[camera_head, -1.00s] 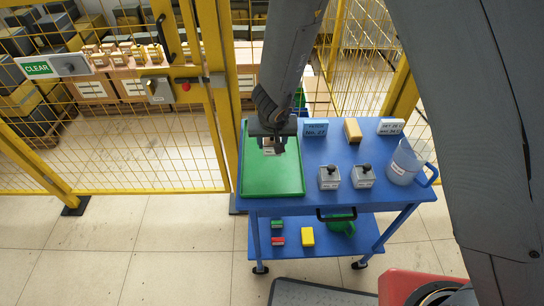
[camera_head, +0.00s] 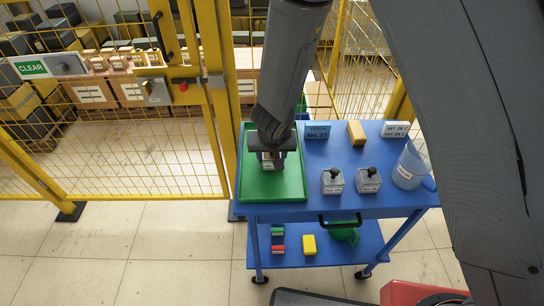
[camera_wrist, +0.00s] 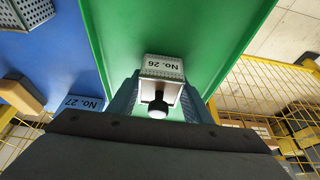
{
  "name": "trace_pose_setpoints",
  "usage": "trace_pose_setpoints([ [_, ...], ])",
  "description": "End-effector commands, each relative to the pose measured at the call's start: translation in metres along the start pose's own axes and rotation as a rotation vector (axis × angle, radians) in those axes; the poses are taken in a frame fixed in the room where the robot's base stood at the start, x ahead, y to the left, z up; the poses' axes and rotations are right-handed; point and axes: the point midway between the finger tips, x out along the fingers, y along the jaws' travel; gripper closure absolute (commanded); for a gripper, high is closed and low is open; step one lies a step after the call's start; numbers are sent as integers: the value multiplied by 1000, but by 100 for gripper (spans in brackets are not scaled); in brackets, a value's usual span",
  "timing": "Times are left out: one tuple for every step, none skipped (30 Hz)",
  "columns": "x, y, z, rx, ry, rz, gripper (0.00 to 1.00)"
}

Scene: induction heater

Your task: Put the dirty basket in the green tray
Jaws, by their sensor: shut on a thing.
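My gripper (camera_head: 270,163) is shut on a small metal basket (camera_wrist: 161,67). The basket has a perforated side, a "No. 26" label and a black knob on top. In the wrist view my gripper (camera_wrist: 158,102) has its jaws on either side of the basket. The green tray (camera_head: 289,188) lies on the left of the blue cart top, and my gripper with the basket is over its middle. The tray also fills the middle of the wrist view (camera_wrist: 205,30). I cannot tell whether the basket touches the tray floor.
Two similar knobbed baskets (camera_head: 332,182) (camera_head: 368,181) stand right of the tray. A clear jug (camera_head: 409,166) stands at the right edge. Yellow fencing (camera_head: 215,130) is close on the left.

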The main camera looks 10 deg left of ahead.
Motion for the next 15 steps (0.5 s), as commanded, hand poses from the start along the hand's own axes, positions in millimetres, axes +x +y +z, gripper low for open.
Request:
trace_pose_setpoints([
  [2,0,1,-1,0,0,82],
  [3,0,1,-1,0,0,82],
  [2,0,1,-1,0,0,48],
  [2,0,1,-1,0,0,43],
  [2,0,1,-1,0,0,38],
  [2,0,1,-1,-1,0,36],
  [2,0,1,-1,0,0,36],
  [2,0,1,-1,0,0,36],
  [2,0,1,-1,-1,0,36],
  [2,0,1,-1,0,0,36],
  [2,0,1,-1,0,0,36],
  [2,0,1,-1,-1,0,36],
  [2,0,1,-1,0,0,36],
  [2,0,1,-1,0,0,36],
  [1,0,0,0,0,0,36],
])
